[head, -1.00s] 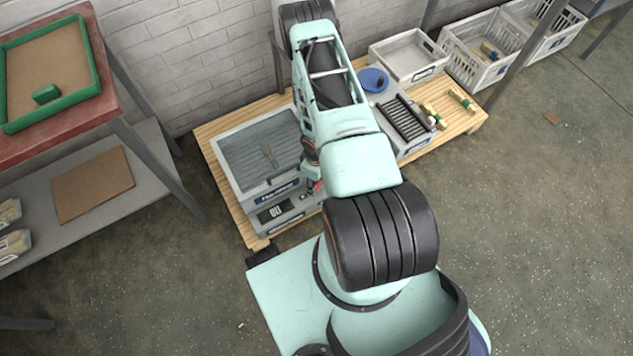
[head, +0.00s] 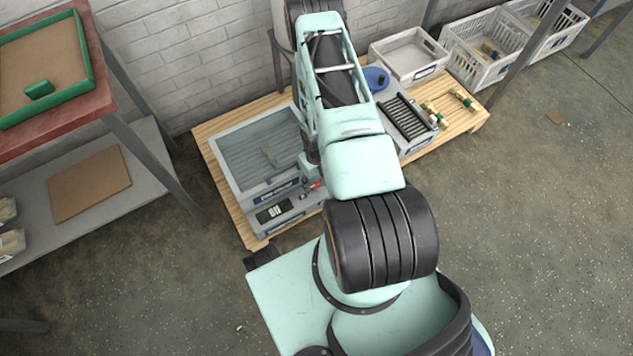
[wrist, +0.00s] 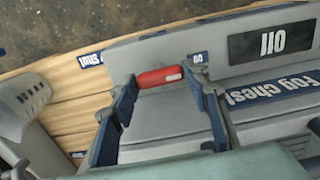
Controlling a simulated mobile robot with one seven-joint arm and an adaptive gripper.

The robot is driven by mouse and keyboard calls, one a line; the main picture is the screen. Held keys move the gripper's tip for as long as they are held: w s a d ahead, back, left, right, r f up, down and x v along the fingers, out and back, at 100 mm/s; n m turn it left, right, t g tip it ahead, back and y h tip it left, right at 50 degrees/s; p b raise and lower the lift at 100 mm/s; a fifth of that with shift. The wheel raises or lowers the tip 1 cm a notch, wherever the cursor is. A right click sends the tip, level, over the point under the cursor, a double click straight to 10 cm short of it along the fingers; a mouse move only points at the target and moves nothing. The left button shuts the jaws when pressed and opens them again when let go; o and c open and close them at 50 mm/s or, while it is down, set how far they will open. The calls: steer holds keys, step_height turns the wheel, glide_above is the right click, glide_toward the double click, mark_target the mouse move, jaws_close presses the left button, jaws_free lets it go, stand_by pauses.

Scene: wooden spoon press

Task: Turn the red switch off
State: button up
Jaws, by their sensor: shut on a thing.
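The red switch (wrist: 160,76) is a short red bar on a grey machine. In the wrist view it lies between the two dark blue fingertips of my gripper (wrist: 158,80), which are shut on it from either end. In the head view only a small red patch of the switch (head: 315,186) shows beside my arm, which hides most of my gripper. Beside the switch, the machine's front has a black panel (wrist: 270,42) with white letters that appear upside down.
The machine is a grey box with a clear lid (head: 250,150), standing on a wooden pallet (head: 222,190). A blue round dish (head: 375,79) and a rack of dark rollers (head: 405,117) are to its right. White crates (head: 410,55) stand behind. A table with a green-rimmed tray (head: 90,55) is at left.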

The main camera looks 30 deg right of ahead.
mark_target(316, 183)
stand_by(0.5)
steer(key=o, duration=1.2)
steer(key=shift+c, duration=0.2)
steer(key=shift+r, duration=0.1)
step_height(316, 183, up, 12)
steer(key=shift+w, duration=0.1)
